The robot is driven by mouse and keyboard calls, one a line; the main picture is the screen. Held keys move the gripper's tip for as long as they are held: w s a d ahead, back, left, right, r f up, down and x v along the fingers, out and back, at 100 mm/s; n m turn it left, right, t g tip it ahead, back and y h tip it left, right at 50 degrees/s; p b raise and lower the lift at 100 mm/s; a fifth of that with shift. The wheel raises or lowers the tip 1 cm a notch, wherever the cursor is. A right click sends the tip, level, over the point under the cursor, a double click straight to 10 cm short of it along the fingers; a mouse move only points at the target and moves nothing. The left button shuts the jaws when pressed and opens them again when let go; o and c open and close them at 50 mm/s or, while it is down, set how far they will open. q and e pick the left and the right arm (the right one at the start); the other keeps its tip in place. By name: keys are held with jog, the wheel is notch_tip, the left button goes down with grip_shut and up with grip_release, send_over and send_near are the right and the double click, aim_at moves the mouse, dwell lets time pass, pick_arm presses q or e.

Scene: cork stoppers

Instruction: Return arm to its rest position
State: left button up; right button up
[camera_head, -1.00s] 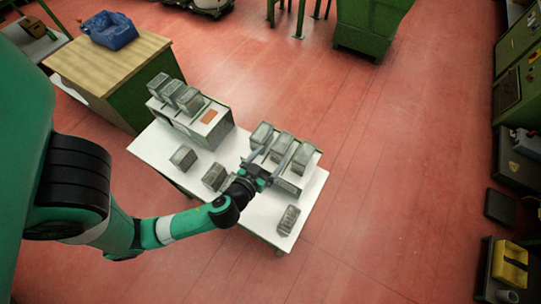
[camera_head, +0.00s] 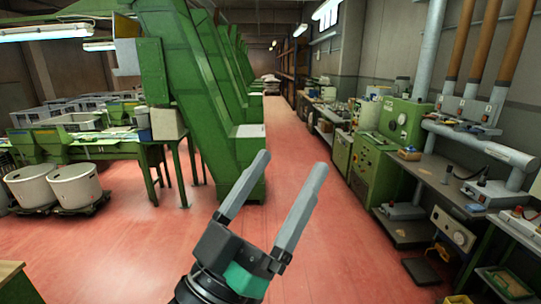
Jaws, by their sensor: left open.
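My left gripper (camera_head: 285,200) is in the lower middle of the head view, held up in front of the camera with its two grey fingers pointing up and to the right. The fingers stand apart and nothing is between them. The part of my left arm behind the wrist is below the frame. My right gripper is not in view. The white table with the grey metal boxes is out of view now.
Red floor (camera_head: 300,160) runs clear down the middle aisle. Green machinery (camera_head: 235,130) stands at left, beside two white tubs (camera_head: 75,187). A workbench (camera_head: 450,188) and a green control cabinet (camera_head: 378,160) line the right side. A wooden tabletop corner (camera_head: 10,274) shows at lower left.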

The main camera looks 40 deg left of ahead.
pick_arm(q)
jog(key=s+d+r+m+t+h+p, duration=0.1)
jog(key=s+r+h+p, duration=0.1)
jog(key=r+p, duration=0.7)
jog(key=s+d+r+m+t+h+p, duration=0.1)
jog(key=s+r+p, duration=0.1)
jog(key=r+p, duration=0.8)
notch_tip(320, 180, up, 7)
jog(key=shift+r+m+h, duration=0.1)
jog(key=shift+m+h, duration=0.3)
jog(key=shift+s, duration=0.15)
